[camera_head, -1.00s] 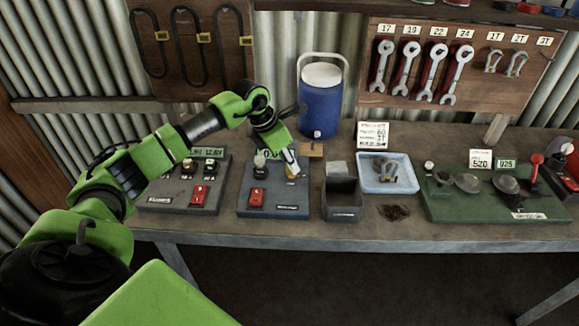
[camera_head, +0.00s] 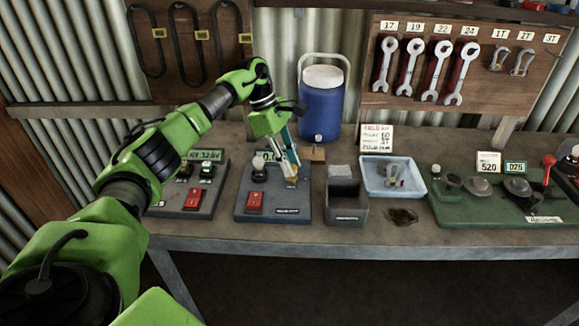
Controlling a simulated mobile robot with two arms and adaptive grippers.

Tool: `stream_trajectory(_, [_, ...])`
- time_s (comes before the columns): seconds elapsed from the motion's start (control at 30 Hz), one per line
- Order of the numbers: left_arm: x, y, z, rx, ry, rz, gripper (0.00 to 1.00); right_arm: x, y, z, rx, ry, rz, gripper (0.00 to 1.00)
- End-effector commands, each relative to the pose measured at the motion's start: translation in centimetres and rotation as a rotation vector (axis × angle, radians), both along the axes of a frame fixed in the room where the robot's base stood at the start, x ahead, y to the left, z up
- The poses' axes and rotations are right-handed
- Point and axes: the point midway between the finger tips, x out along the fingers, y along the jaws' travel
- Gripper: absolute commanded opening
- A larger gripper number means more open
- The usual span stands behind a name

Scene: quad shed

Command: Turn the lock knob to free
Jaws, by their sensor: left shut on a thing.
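The middle grey panel (camera_head: 273,205) on the bench carries a red switch (camera_head: 255,201), a dark round knob with a pale top (camera_head: 259,172) and a small display, partly hidden. At its right side is a small yellowish knob (camera_head: 291,182), which I take to be the lock knob. My left gripper (camera_head: 291,175) reaches down over it from above, its pale fingertips shut on it. The fingers hide most of the knob, so I cannot read which way it points. My right gripper is not in view.
A similar grey panel (camera_head: 188,206) stands left. An open dark box (camera_head: 346,215) stands close right, then a pale blue tray (camera_head: 372,188) and a green board (camera_head: 470,211). A blue cooler (camera_head: 320,110) stands behind. Bare bench lies around the dark stain.

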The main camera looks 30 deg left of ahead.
Motion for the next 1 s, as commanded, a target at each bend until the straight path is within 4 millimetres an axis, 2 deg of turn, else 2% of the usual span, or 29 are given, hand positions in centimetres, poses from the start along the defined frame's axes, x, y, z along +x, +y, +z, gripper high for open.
stream_trajectory(0.2, [0.3,0.0,0.0,0.000,-0.002,-0.178,0.00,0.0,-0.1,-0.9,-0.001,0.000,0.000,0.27])
stream_trajectory(0.5, [0.3,0.0,0.0,0.002,-0.003,-0.349,0.00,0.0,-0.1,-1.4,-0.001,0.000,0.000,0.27])
stream_trajectory(1.0, [0.3,0.1,0.1,0.003,-0.004,-0.424,0.00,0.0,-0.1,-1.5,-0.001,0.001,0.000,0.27])
